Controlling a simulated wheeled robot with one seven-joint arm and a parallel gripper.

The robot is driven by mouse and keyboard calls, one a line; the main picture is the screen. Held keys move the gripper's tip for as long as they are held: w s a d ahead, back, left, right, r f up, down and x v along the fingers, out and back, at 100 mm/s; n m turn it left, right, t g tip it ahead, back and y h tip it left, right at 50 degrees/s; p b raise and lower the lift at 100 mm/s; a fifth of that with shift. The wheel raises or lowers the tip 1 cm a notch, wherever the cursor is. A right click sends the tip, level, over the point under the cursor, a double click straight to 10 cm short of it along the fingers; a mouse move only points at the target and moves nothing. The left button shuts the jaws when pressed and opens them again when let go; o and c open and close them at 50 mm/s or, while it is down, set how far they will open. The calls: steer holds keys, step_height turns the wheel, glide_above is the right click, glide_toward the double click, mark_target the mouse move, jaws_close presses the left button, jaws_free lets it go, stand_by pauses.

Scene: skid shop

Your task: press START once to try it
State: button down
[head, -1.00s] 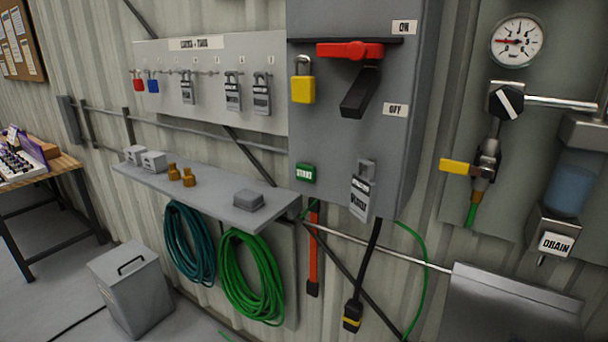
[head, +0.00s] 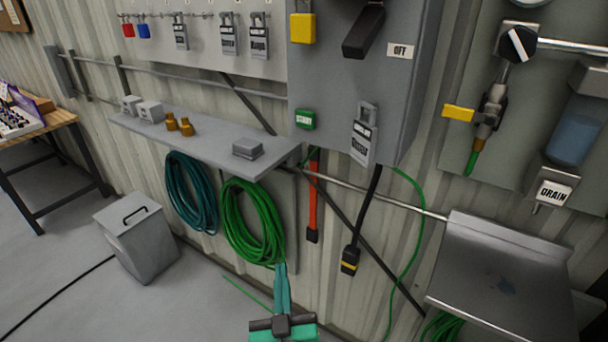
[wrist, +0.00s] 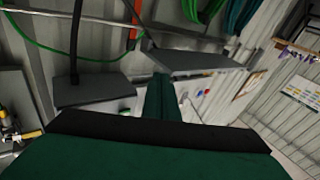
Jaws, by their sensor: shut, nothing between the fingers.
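The green START button (head: 305,119) is on the lower left of the front of the grey electrical box (head: 333,85). My gripper (head: 281,270) shows at the bottom of the head view, with its teal fingers pointing up and shut together, nothing between them. It is well below the START button, apart from it, and overlaps the lower part of the green hose coil in the picture. The shut fingers (wrist: 161,85) also show in the wrist view.
A grey shelf (head: 210,143) with small boxes and brass pieces juts out left of the button. A grey padlock with a tag (head: 363,140) hangs right of it. Green (head: 250,225) and teal hose coils hang below the shelf. A metal tray (head: 500,275) stands at lower right.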

mark_target(305, 119)
steer(key=w+r+n+t+y, duration=0.1)
steer(key=w+r, duration=0.3)
steer(key=r, duration=1)
steer(key=w+r+n+t+y, duration=0.1)
steer(key=w+r+n, duration=0.3)
steer(key=r, duration=0.9)
steer(key=shift+w+a+r, duration=0.3)
steer(key=shift+a+r, duration=0.05)
steer(key=shift+w, duration=0.1)
steer(key=w+d, duration=0.5)
steer(key=w, duration=0.2)
steer(key=shift+d, duration=0.15)
steer(key=shift+w+d, duration=0.1)
steer(key=shift+w, duration=0.1)
stand_by(0.3)
